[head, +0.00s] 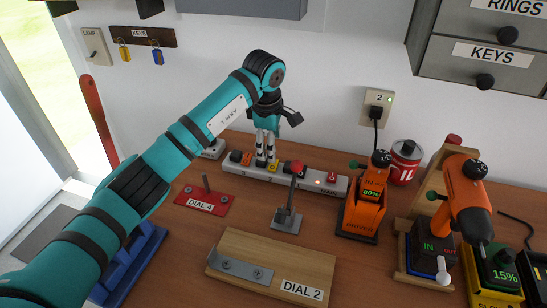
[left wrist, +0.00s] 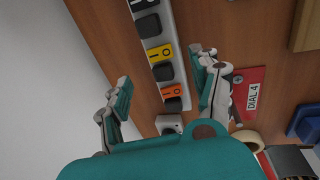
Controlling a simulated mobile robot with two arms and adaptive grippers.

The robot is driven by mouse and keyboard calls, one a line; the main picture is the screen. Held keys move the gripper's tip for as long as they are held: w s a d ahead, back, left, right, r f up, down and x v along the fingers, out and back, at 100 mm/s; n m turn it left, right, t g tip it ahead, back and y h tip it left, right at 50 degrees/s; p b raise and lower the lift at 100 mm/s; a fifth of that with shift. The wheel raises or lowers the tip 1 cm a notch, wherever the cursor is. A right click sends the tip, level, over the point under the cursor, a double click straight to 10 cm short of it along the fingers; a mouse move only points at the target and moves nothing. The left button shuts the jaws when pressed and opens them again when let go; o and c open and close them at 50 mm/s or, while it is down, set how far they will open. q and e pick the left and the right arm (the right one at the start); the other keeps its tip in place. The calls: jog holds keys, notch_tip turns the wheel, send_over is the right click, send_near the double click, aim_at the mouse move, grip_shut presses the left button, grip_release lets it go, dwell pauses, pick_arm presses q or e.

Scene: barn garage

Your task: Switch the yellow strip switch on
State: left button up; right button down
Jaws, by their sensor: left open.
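The white power strip (head: 311,183) lies along the back of the workbench. It also shows in the left wrist view (left wrist: 180,17), with its yellow switch (left wrist: 159,53) above its orange switch (left wrist: 171,91). In the head view the yellow switch (head: 272,165) is partly hidden by my fingers. I cannot tell which way it is tipped. My left gripper (head: 266,150) points down over the strip near the yellow switch. In the left wrist view the left gripper (left wrist: 164,88) is open and empty, its fingers on either side of the strip. My right gripper is not in view.
A grey lever with a red knob (head: 287,219) stands in front of the strip. The red DIAL 4 plate (head: 203,199) lies to the left. A wooden DIAL 2 board (head: 240,249) is nearer. Orange drivers (head: 362,215) and a red can (head: 404,162) stand to the right.

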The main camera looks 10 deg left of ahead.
aim_at(273, 165)
pick_arm(q)
jog(key=p+x, duration=0.1)
jog(key=x, duration=0.7)
jog(key=shift+d+f, duration=0.1)
jog(key=shift+c, duration=0.2)
jog(key=shift+s, duration=0.1)
jog(key=c, duration=0.9)
jog(key=o, duration=0.9)
jog(key=shift+o, duration=0.2)
jog(key=v, duration=1.2)
jog(key=shift+c, duration=0.4)
